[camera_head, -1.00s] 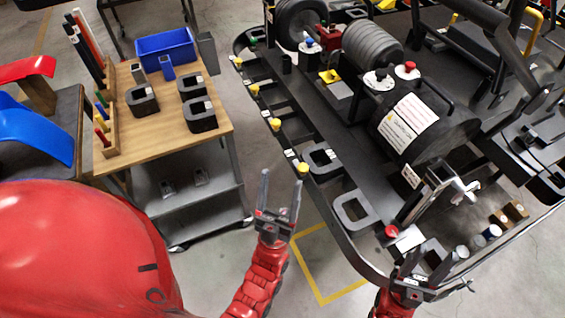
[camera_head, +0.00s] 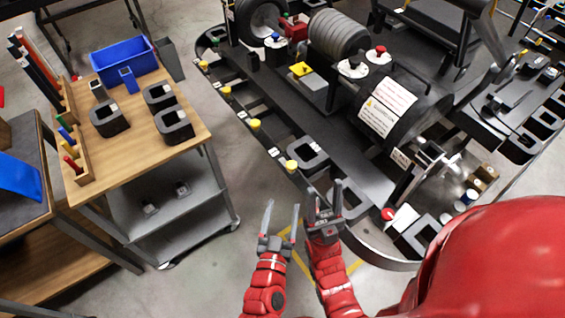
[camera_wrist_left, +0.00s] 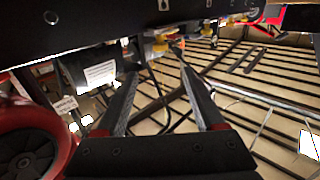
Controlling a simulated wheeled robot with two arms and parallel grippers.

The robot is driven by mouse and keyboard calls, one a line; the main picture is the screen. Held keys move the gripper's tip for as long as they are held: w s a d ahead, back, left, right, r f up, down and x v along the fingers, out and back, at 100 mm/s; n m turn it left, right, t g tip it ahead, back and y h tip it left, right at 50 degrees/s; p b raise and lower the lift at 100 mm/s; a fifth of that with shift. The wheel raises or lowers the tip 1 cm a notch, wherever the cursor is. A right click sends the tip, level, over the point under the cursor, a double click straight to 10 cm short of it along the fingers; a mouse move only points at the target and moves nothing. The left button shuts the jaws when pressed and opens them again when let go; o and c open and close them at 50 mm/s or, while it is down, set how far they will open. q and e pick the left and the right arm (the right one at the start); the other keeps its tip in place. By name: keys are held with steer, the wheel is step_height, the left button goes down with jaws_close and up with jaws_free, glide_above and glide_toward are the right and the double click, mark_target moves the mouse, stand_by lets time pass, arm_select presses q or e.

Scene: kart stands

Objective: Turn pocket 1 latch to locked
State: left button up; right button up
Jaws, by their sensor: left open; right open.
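Yellow knobs, likely the pocket latches, line the near-left edge of the black kart (camera_head: 310,120). The nearest yellow knob (camera_head: 291,166) sits beside a black square pocket block (camera_head: 318,152). I cannot tell which is pocket 1 or how any latch is turned. My left gripper (camera_head: 282,212) is open and empty, apart from the nearest knob and below it in the head view. My right gripper (camera_head: 325,196) is open and empty just to its right, by the kart edge. In the left wrist view, the open fingers (camera_wrist_left: 160,103) point toward a kart underside with small yellow parts (camera_wrist_left: 160,45).
A wooden-topped trolley (camera_head: 135,133) at left holds a blue bin (camera_head: 125,62) and black blocks (camera_head: 108,118). A red button (camera_head: 388,214) sits on the kart's right part. Floor is free between trolley and kart. The kart rim is close to both grippers.

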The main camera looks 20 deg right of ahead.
mark_target(291, 169)
arm_select(q)
steer(key=p+x, duration=0.4)
steer(key=x, duration=1.1)
steer(key=shift+w, duration=0.1)
jaws_close()
